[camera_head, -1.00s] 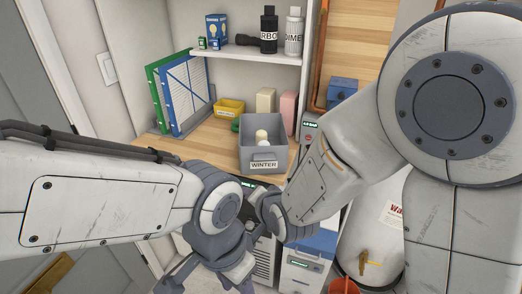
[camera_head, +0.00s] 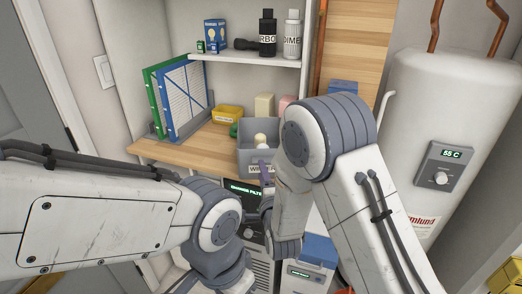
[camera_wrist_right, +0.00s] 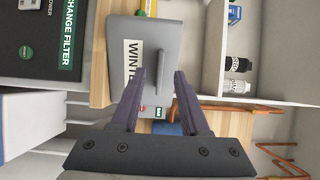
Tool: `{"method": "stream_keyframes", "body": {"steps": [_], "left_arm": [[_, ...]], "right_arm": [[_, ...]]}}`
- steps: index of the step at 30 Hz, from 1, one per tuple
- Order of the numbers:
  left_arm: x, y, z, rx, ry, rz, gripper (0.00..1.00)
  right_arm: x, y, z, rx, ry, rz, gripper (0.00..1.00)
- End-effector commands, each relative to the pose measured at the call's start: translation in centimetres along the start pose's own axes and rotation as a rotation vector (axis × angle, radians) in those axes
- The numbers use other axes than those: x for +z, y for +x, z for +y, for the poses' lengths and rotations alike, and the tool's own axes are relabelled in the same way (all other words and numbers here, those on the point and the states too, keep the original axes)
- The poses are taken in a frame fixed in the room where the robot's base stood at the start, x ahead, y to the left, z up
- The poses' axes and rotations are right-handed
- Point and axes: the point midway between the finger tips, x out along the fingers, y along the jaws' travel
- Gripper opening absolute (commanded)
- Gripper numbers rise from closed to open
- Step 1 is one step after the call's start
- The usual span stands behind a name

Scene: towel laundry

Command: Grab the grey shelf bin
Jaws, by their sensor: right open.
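The grey shelf bin (camera_head: 256,134) stands on the wooden shelf in the head view, with a pale rounded item inside and a white label on its front. Its label reads "WINT" in the wrist view (camera_wrist_right: 172,40), where a grey handle bar stands out from the front. My right gripper (camera_head: 266,172) is at the front of the bin, partly hidden by my arm. In the wrist view my right gripper (camera_wrist_right: 160,74) is open, its fingertips on either side of the handle; contact cannot be told. My left wrist is low in the head view, fingers out of frame.
Bottles (camera_head: 267,33) stand on the upper shelf. A water heater (camera_head: 443,100) is at the right. A dark unit with a green display (camera_head: 245,190) sits below the shelf.

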Motion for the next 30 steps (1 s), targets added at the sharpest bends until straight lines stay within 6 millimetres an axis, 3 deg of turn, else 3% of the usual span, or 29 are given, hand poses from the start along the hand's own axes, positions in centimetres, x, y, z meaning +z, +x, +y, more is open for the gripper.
{"method": "stream_keyframes", "body": {"steps": [9,18,19,22,30], "left_arm": [[-0.1,-2.1,0.1,0.000,0.000,0.000,0.50],[-0.1,-2.1,0.1,0.000,0.000,0.000,0.50],[-0.1,-2.1,0.1,0.000,0.000,0.000,0.50],[-0.1,-2.1,0.1,0.000,0.000,0.000,0.50],[-0.1,-2.1,0.1,0.000,0.000,0.000,0.50]], "right_arm": [[0.0,4.3,-0.2,0.000,-0.001,0.001,0.45],[0.1,5.0,0.0,0.000,-0.001,-0.001,0.45],[0.1,5.0,-0.1,0.000,-0.001,-0.001,0.41],[0.1,5.0,-0.1,0.000,-0.001,-0.001,0.03],[0.1,4.9,0.0,0.000,-0.001,-0.001,0.00]]}}
